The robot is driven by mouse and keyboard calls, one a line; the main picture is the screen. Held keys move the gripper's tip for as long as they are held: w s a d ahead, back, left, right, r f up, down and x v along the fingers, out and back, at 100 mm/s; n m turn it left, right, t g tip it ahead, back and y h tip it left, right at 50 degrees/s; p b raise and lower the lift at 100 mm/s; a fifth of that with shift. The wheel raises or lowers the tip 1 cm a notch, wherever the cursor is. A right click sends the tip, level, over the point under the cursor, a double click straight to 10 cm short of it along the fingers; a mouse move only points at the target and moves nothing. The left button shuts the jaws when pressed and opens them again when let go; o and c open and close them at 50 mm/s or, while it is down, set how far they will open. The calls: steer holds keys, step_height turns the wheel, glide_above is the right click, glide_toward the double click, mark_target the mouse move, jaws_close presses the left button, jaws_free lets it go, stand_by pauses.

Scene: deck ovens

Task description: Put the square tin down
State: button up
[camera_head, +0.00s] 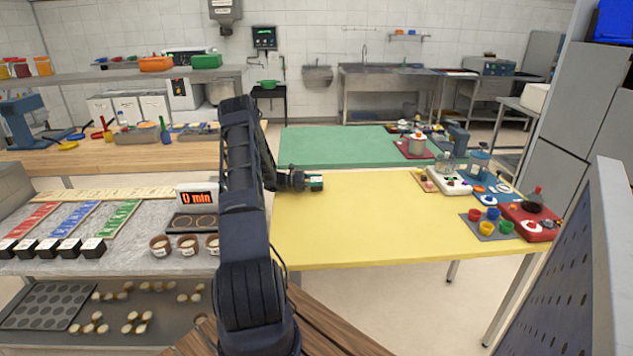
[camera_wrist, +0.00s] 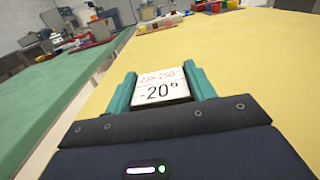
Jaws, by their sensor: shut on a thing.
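My gripper (camera_head: 315,182) reaches out over the left part of the yellow table (camera_head: 370,225). In the wrist view its two teal fingers (camera_wrist: 160,76) are shut on a small square thing, which I take as the square tin (camera_wrist: 162,88). Its white face carries red print above a black "-20°". The tin's sides are mostly hidden by the fingers, and it is too small to make out in the head view. The yellow tabletop around it is bare. I cannot tell whether the tin touches the table.
Coloured cups (camera_head: 487,228), a red scale-like device (camera_head: 530,222) and other items crowd the table's right end. A green table (camera_head: 335,147) adjoins at the back. A grey counter at left holds a "0 min" display (camera_head: 197,197) and black labelled boxes (camera_head: 48,249). The table's middle is clear.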

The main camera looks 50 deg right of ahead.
steer(key=o, duration=1.1)
